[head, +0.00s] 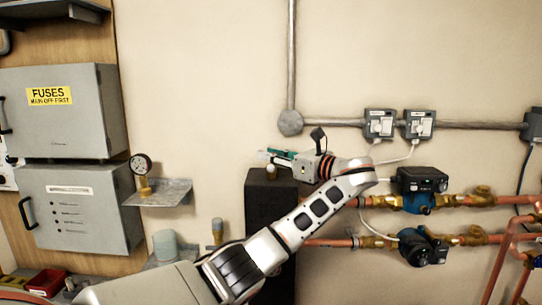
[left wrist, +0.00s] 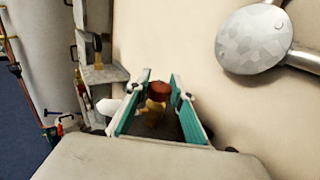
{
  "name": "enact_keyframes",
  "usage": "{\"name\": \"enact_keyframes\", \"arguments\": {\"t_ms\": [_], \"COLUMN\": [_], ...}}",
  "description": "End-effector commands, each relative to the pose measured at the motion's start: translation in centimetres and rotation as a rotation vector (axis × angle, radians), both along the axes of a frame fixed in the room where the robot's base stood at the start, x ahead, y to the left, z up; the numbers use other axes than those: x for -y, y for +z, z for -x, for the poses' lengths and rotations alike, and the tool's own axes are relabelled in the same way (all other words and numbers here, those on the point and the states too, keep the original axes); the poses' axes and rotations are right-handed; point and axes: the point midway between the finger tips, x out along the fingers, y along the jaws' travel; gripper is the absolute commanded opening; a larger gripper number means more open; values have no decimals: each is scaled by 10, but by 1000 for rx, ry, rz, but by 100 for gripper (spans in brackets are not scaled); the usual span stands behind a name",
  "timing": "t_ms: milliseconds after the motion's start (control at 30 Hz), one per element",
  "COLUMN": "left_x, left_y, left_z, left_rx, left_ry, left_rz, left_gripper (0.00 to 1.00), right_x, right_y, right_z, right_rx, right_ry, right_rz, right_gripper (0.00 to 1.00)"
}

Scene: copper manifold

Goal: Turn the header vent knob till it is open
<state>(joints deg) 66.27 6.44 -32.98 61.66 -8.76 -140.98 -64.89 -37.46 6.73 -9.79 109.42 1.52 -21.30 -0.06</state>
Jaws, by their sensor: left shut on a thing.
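The header vent knob (left wrist: 159,90) is a red-brown cap on a brass body, seen in the left wrist view. In the head view, a small brass part (head: 271,170) shows at the top of a black column, below my gripper. My left gripper (head: 268,153) reaches over that column from the right. In the left wrist view its two teal fingers (left wrist: 160,79) stand on either side of the knob, shut on it. The fingers and wrist hide much of the knob in the head view, so its turn angle cannot be told. My right gripper is not in view.
The black column (head: 270,215) stands against the wall. Left of it are a shelf (head: 160,192) with a gauge (head: 142,165) and grey fuse boxes (head: 62,112). Copper pipes with a pump (head: 420,190) lie to the right. A round conduit box (head: 290,123) is on the wall above.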

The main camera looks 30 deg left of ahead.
Motion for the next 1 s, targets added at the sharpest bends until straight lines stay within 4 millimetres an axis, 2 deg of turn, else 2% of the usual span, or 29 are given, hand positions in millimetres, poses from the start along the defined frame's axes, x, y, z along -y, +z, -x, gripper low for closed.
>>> {"name": "enact_keyframes", "arguments": {"t_ms": [500,1000], "left_x": [0,-1], "left_y": [2,3], "left_z": [0,1], "left_rx": [2,7], "left_ry": [171,215], "left_rz": [1,-1], "left_gripper": [1,1], "right_x": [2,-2], "right_y": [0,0], "right_z": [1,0], "right_rx": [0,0], "right_ry": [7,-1], "right_rz": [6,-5], "right_gripper": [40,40]}}
